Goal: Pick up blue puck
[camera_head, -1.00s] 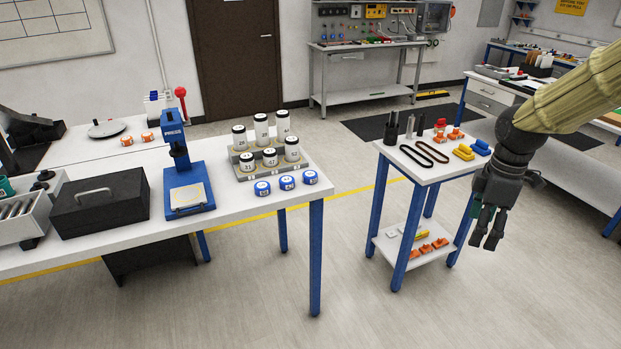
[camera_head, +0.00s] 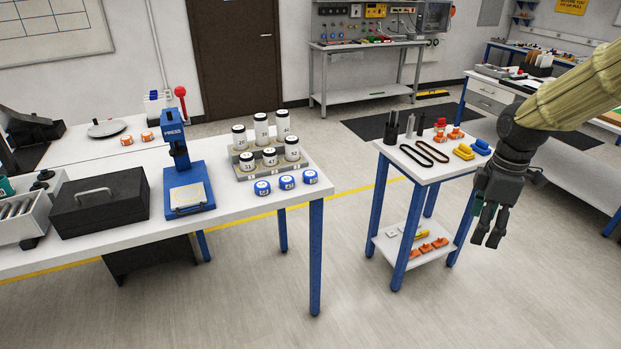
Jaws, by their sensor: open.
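Three blue pucks with white tops stand in a row near the right front edge of the long white table: a left one (camera_head: 262,188), a middle one (camera_head: 287,183) and a right one (camera_head: 310,177). My gripper (camera_head: 489,240) hangs at the right, fingers pointing down, open and empty.
A stepped rack (camera_head: 262,170) with white, black-capped jars stands just behind the pucks. A blue press (camera_head: 186,180) and a black box (camera_head: 101,203) are to the left. A small table (camera_head: 429,171) with belts and parts stands between my gripper and the long table (camera_head: 240,207).

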